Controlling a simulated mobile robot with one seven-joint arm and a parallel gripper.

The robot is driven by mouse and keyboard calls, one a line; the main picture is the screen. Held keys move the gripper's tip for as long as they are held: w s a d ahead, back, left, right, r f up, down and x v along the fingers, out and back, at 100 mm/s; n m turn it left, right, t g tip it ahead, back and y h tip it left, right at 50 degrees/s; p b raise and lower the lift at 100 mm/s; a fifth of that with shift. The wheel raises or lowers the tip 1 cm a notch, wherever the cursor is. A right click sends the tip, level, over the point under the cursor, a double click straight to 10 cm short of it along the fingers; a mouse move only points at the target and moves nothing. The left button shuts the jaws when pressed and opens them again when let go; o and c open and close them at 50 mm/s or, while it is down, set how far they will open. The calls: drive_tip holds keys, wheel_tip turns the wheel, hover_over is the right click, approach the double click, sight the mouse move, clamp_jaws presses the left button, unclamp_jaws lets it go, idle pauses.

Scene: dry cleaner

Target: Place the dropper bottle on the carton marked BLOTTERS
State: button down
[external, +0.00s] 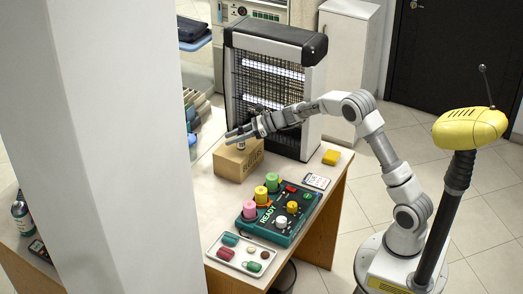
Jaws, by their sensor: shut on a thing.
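A small brown carton (228,167) with dark lettering, too small to read surely, stands at the back left of the wooden table. My gripper (238,136) reaches in from the right and is directly above the carton. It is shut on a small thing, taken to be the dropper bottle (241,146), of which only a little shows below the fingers. The bottle is mostly hidden, and I cannot tell whether it touches the carton top.
A dark green console (264,237) with coloured spools and a tray (227,253) of small items fill the table front. A caged lamp unit (268,85) stands behind. A white pillar (110,140) blocks the left.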

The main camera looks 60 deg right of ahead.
drive_tip(key=shift+f, duration=0.8)
drive_tip(key=shift+f, duration=0.15)
drive_tip(key=c, duration=0.5)
unclamp_jaws()
